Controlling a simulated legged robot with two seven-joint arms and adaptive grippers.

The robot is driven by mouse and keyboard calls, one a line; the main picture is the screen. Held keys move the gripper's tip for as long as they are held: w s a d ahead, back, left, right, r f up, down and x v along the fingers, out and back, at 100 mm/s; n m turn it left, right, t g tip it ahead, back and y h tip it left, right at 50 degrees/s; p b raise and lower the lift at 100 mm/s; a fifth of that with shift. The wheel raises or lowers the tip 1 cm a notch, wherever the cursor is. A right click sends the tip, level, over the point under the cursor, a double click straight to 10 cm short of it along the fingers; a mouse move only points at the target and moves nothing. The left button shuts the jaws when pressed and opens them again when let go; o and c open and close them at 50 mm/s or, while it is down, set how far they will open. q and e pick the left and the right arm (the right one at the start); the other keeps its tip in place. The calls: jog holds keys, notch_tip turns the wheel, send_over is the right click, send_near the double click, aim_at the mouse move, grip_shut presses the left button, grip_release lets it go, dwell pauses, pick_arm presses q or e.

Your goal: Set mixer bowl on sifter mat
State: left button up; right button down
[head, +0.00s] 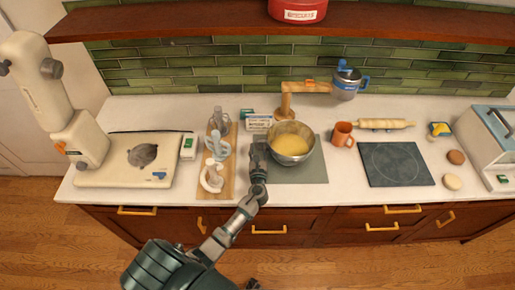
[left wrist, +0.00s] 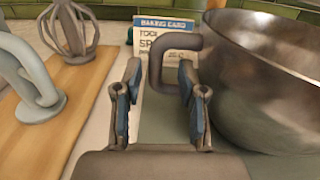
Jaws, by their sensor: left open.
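The metal mixer bowl (head: 307,155), with yellow batter inside, sits on a grey-green mat (head: 303,175) in the head view. The bowl's wall (left wrist: 270,80) fills the right of the left wrist view, and its grey loop handle (left wrist: 153,65) sticks out to the left. My left gripper (head: 257,152) is at the bowl's left side. In the left wrist view the open fingers (left wrist: 158,75) point at the handle, which shows between and just beyond their tips. A dark square mat (head: 396,164) lies bare to the right; I cannot tell which mat is the sifter mat.
A wooden stand (head: 287,100) rises behind the bowl, near a blue-handled sifter (head: 346,86). An orange mug (head: 342,134) stands between bowl and dark mat, with a rolling pin (head: 385,124) behind. A wooden board (head: 216,185) with mixer attachments is left of my gripper.

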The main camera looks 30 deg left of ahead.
pick_arm(q)
jog(key=v, duration=1)
jog(key=shift+s+a+b, duration=0.15)
jog(key=shift+a+b, duration=0.05)
jog(key=shift+b, duration=0.1)
jog(key=shift+s+d, duration=0.2)
jog(key=shift+s, duration=0.2)
jog(key=shift+d, duration=0.1)
pick_arm(e)
jog(key=shift+a+f, duration=0.15)
jog(key=shift+f, duration=0.25)
pick_arm(q)
jog(key=shift+d, duration=0.1)
pick_arm(e)
jog(key=shift+d, duration=0.25)
